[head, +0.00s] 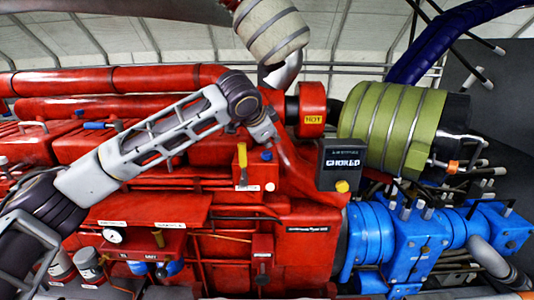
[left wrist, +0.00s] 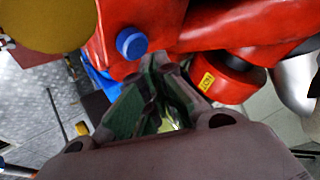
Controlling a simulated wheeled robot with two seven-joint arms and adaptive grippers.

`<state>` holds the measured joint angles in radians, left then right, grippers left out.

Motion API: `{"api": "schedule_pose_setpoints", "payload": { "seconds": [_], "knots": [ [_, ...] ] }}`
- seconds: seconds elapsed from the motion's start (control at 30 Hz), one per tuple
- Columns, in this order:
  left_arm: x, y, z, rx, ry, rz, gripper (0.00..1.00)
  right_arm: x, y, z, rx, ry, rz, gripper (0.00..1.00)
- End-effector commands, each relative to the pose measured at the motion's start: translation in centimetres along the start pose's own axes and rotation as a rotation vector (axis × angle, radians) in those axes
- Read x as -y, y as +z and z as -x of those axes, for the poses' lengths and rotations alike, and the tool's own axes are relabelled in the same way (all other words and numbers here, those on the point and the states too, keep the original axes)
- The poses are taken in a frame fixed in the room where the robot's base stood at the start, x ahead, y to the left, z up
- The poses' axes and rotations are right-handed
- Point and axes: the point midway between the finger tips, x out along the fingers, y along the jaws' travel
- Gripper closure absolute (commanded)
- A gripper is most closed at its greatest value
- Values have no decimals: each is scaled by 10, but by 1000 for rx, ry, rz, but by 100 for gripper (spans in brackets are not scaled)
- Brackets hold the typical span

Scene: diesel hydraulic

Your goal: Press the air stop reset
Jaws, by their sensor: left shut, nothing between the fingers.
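No label reading air stop reset is legible. A blue round button (head: 266,155) sits on the red engine, right of a yellow lever (head: 242,157); the left wrist view shows this blue button (left wrist: 131,43) just beyond my fingertips. A black box (head: 343,160) with white lettering has a yellow knob (head: 342,186) at its lower edge. My left gripper (head: 268,136) points down just above the blue button, with its fingers together and empty; in the left wrist view the fingers (left wrist: 165,75) appear apart from the button. My right gripper is out of view.
A red housing with a yellow HOT label (head: 313,120) is close right of my left gripper. A green banded cylinder (head: 392,125) and blue pump bodies (head: 410,240) stand at right. Red pipes (head: 120,78) run behind my arm. A gauge panel (head: 142,245) is lower left.

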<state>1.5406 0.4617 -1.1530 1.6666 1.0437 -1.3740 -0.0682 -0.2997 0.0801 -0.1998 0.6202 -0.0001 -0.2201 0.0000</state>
Motion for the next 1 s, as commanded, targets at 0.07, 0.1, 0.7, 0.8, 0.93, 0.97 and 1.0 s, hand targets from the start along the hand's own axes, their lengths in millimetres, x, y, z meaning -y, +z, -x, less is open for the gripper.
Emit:
{"api": "schedule_pose_setpoints", "payload": {
  "seconds": [0.07,0.1,0.7,0.8,0.93,0.97,1.0],
  "knots": [
    [0,0,0,0,0,0,100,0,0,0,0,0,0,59],
    [0,0,0,0,0,0,100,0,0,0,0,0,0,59],
    [-2,2,-2,0,1,0,100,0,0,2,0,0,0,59],
    [-3,3,-4,0,1,0,100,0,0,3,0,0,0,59],
    [-4,4,-5,0,1,0,100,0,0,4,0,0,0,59],
    [-4,4,-5,0,0,0,100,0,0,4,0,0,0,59],
    [-4,4,-5,0,0,0,100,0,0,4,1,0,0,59]
  ]
}}
